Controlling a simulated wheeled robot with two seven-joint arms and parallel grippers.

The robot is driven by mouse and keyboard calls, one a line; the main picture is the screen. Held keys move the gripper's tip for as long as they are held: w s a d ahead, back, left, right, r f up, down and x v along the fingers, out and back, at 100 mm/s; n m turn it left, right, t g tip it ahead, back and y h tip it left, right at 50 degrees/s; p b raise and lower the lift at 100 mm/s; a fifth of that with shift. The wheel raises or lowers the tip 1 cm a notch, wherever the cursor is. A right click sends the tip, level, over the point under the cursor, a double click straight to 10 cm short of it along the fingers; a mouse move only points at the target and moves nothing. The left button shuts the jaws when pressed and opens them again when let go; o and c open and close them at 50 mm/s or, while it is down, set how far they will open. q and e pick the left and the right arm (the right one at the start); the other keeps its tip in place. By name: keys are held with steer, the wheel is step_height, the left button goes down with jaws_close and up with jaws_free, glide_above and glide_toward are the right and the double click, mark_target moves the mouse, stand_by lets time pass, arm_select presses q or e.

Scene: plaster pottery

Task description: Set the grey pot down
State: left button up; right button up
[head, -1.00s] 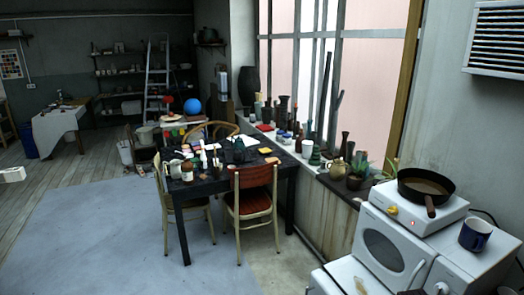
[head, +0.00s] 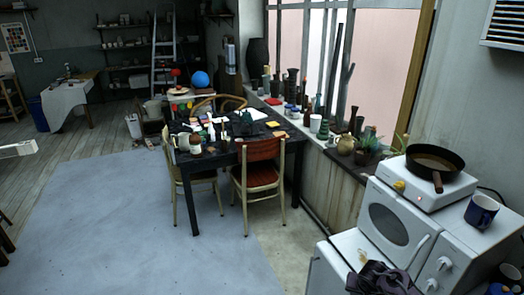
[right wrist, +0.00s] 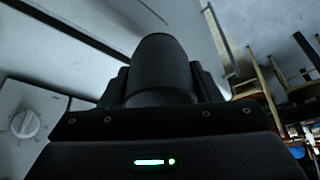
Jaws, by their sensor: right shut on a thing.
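The grey pot (right wrist: 163,65) shows in the right wrist view as a dark, rounded, smooth shape. My right gripper (right wrist: 162,88) is shut on it, with one dark finger on each side. In the head view my right gripper (head: 382,279) is a dark shape at the bottom edge, over the front of the white appliance. The pot cannot be told apart from the gripper there. Whether the pot touches anything below is hidden.
A cluttered dark table (head: 233,150) with chairs stands at the middle. The windowsill is crowded with pots. The floor at left is open.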

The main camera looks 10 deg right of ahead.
steer(key=w+a+r+n, duration=0.1)
steer(key=w+a+n, duration=0.15)
steer(key=a, duration=0.65)
steer(key=s+a+r+n+y, duration=0.1)
steer(key=s+a+r, duration=0.1)
steer(key=a+r, duration=0.4)
steer(key=s+a+r, duration=0.3)
steer(key=a, duration=0.4)
steer(key=w+d+r+n+y, duration=0.1)
steer(key=r+n, duration=0.2)
steer(key=r, duration=0.5)
steer(key=w+d+r+n+y, duration=0.1)
steer(key=d+r+n, duration=0.1)
steer(key=r, duration=0.6)
steer(key=shift+d+r+n+y, duration=0.2)
steer(key=shift+d+n+y, duration=0.15)
steer(key=shift+n, duration=0.5)
steer(key=s+r+n+y, duration=0.1)
steer(key=s+r+n, duration=0.1)
steer(key=s+r, duration=0.1)
steer(key=shift+a, duration=0.15)
steer(key=s+n+g+y, duration=0.1)
steer(key=s+n, duration=0.3)
steer(key=s, duration=0.7)
steer(key=f+b, duration=1.4)
steer(key=shift+s+d+f, duration=0.1)
steer(key=shift+s+d, duration=0.05)
steer(key=shift+d, duration=0.15)
